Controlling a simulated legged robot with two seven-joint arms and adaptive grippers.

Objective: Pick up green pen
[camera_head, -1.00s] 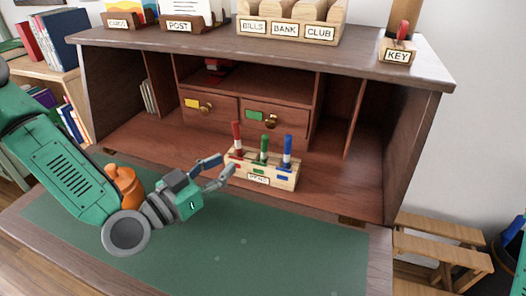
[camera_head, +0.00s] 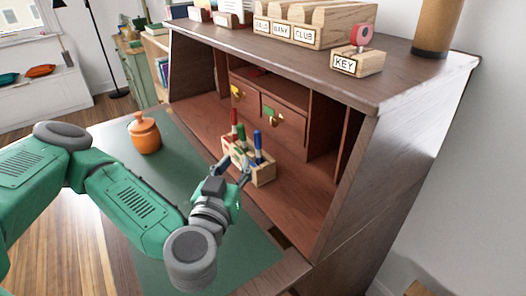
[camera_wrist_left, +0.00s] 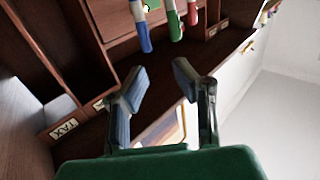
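The green pen (camera_head: 241,133) stands upright in a small wooden pen holder (camera_head: 263,175) inside the desk, between a red pen (camera_head: 233,120) and a blue pen (camera_head: 257,142). My left gripper (camera_head: 232,169) is in front of the holder, with its fingers open and apart. I cannot tell from the head view whether a finger touches the holder. In the left wrist view, the green pen (camera_wrist_left: 173,24) is at the top, above the gap between the open, empty fingers (camera_wrist_left: 160,86). The blue pen (camera_wrist_left: 143,36) and red pen (camera_wrist_left: 193,13) flank it. My right gripper is out of view.
The desk's drawers (camera_head: 284,127) are behind the pens, and its side panel (camera_head: 355,165) rises at the right. An orange jar (camera_head: 144,135) stands on the green desk mat (camera_head: 178,148) left of my gripper. A key stand (camera_head: 357,61) sits on the top shelf.

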